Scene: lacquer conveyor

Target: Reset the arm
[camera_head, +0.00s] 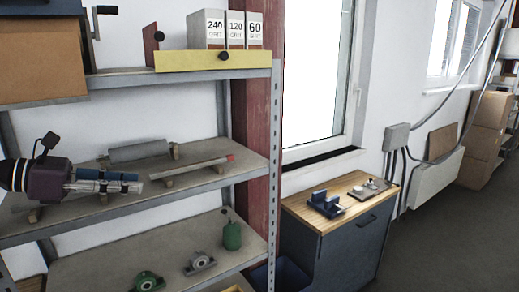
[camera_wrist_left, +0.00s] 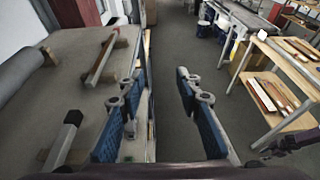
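My left gripper (camera_head: 136,182) reaches in from the left in the head view, level with the middle shelf (camera_head: 110,196) of the grey rack. In the left wrist view its two blue-padded fingers (camera_wrist_left: 165,110) stand apart with nothing between them, and floor shows through the gap. The shelf's edge runs beside the left finger. A dark shape at the right edge of the left wrist view may be my right gripper; its fingers are too unclear to read.
The middle shelf holds a grey roller (camera_head: 140,151) and a rod on wooden supports (camera_head: 195,170). Sanding-paper boxes (camera_head: 227,30) stand above; a green bottle (camera_head: 231,236) stands below. A wood-topped cabinet (camera_head: 316,222) is right of the rack. Open floor (camera_head: 440,230) lies further right.

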